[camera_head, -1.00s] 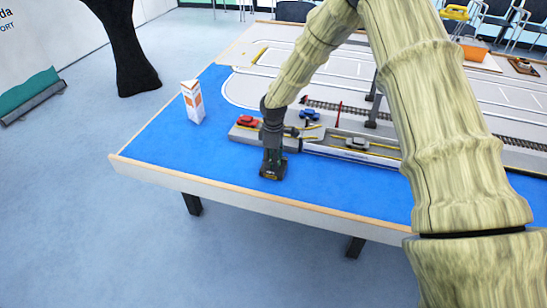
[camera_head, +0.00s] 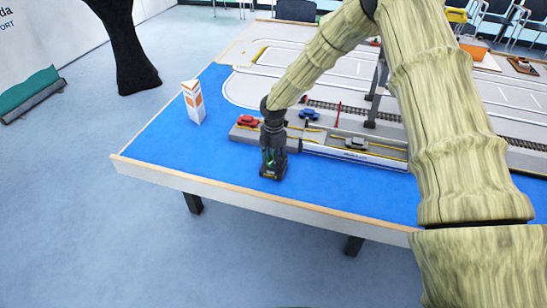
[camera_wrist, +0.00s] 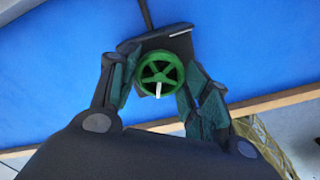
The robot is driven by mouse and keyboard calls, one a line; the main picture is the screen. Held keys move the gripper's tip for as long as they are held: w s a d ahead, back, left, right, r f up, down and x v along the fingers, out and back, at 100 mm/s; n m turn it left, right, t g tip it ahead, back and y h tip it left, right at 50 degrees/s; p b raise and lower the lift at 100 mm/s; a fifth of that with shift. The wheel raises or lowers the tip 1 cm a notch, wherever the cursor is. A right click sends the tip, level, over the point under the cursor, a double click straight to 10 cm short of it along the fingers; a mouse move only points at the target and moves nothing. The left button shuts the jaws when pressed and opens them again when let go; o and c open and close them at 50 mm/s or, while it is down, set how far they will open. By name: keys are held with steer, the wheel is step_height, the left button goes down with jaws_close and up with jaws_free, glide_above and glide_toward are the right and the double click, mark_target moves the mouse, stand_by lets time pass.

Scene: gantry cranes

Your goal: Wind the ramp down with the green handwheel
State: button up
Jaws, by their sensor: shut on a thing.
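The green handwheel (camera_wrist: 161,73) is a spoked wheel with a pale mark on its lower side, on a dark mount (camera_wrist: 178,42). In the wrist view my gripper (camera_wrist: 158,85) has its fingers on both sides of the wheel, closed on its rim. In the head view my gripper (camera_head: 272,158) points down over the dark winch box (camera_head: 270,176) near the table's front edge, and it hides the wheel there. The ramp (camera_head: 243,134) seems to be the grey piece with a red car (camera_head: 247,120) on it, left of the grey deck; its tilt is hard to tell.
A white and orange carton (camera_head: 193,102) stands at the table's left. The blue tabletop (camera_head: 215,149) left of my gripper is clear. My arm hides the right side.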

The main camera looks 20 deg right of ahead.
steer(key=shift+w+r+n+p, duration=0.1)
steer(key=shift+n+p, duration=0.2)
steer(key=shift+n, duration=1.9)
steer(key=o, duration=1)
step_height(320, 180, up, 12)
steer(key=shift+f, duration=0.1)
